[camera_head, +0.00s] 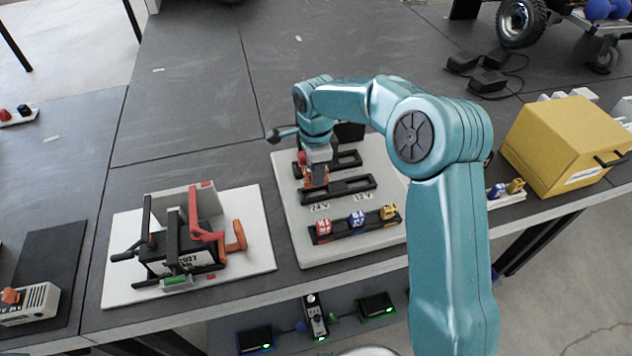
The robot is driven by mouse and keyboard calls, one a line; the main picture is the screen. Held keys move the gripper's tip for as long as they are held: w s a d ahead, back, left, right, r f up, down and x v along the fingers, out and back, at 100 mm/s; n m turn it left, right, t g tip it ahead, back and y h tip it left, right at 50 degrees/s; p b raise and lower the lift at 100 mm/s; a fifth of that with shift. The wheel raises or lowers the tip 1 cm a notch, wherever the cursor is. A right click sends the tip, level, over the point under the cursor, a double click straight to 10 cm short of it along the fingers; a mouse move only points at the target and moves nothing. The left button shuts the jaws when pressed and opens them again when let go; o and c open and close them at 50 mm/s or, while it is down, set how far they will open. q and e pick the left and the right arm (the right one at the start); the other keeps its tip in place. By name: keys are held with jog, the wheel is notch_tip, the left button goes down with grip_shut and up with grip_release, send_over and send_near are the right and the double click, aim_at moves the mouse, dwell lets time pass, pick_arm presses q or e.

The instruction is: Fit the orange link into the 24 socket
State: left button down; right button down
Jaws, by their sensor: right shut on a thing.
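My right gripper (317,158) is above the pale board (300,245), shut on the orange link (316,179). The link points down over the left end of the front black socket strip (350,186), just behind the "24 V" label (320,207). Whether the link is in the socket or just above it I cannot tell. A "12 V" label (363,197) is to the right. A second black strip (345,160) lies behind, partly hidden by my gripper. My left gripper is not in view.
A black rack (340,236) in front holds red (324,229), blue (357,218) and yellow (389,212) pieces. A clamp fixture (180,240) on a white plate stands left. A yellow case (568,148) stands right.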

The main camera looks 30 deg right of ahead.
notch_tip(320, 180, down, 4)
jog(key=shift+f, duration=0.1)
jog(key=shift+s, duration=0.1)
jog(key=shift+f, duration=0.2)
jog(key=c, duration=0.9)
grip_release()
jog(key=shift+r, duration=0.1)
notch_tip(320, 180, up, 12)
jog(key=shift+r, duration=0.2)
